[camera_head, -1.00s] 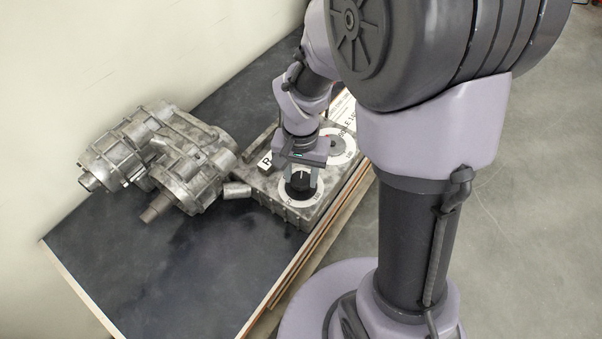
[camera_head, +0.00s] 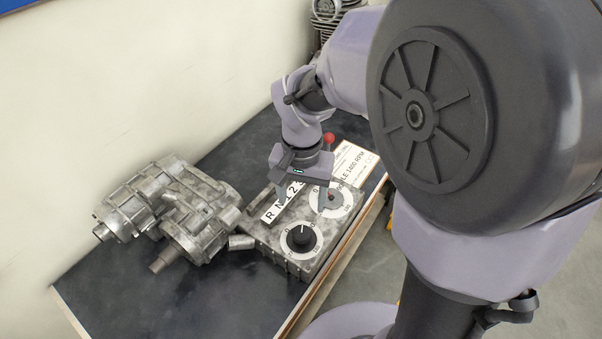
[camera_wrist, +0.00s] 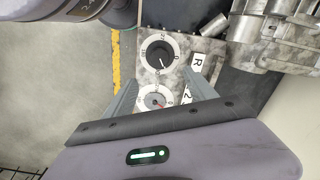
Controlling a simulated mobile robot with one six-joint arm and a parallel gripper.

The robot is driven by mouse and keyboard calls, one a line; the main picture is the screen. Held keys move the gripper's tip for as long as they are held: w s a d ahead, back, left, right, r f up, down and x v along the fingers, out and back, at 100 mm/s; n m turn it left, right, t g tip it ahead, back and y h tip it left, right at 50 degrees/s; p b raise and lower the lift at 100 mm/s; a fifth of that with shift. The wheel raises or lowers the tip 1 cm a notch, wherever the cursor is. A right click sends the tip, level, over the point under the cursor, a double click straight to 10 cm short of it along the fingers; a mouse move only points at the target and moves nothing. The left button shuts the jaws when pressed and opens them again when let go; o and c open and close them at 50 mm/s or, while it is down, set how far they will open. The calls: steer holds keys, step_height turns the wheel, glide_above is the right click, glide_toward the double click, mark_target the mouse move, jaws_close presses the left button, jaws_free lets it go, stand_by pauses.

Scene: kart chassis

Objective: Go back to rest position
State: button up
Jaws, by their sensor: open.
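My gripper (camera_head: 304,198) is open and empty, raised above the metal control box (camera_head: 318,262). Its two fingers point down over the box in the head view. In the wrist view the open fingers (camera_wrist: 158,98) frame the box from both sides. A black knob (camera_head: 301,237) on a white dial sits on the near part of the box, clear of the fingers; it also shows in the wrist view (camera_wrist: 159,55). A second dial (camera_head: 341,203) with a red centre is partly hidden behind a finger. A red ball-topped lever (camera_head: 328,138) shows just behind my gripper.
A grey cast-metal gearbox (camera_head: 195,215) lies left of the box on the dark tabletop (camera_head: 165,290). A white label plate (camera_head: 352,165) stands behind the dials. A finned engine part (camera_head: 326,12) is at the back. The pale wall borders the table's left side; open floor lies right.

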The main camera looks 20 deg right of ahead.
step_height(320, 180, up, 4)
steer(key=shift+f+p, duration=0.2)
steer(key=shift+p, duration=0.2)
steer(key=s+a+r+n+t+y+b, duration=0.1)
steer(key=s+a+r+t, duration=0.1)
steer(key=s, duration=0.4)
steer(key=s+a+r+n+t+y+b, duration=0.1)
steer(key=s+r+t, duration=0.2)
steer(key=s+r, duration=0.3)
steer(key=shift+s+a+t, duration=0.15)
steer(key=shift+a+t, duration=0.25)
stand_by(0.5)
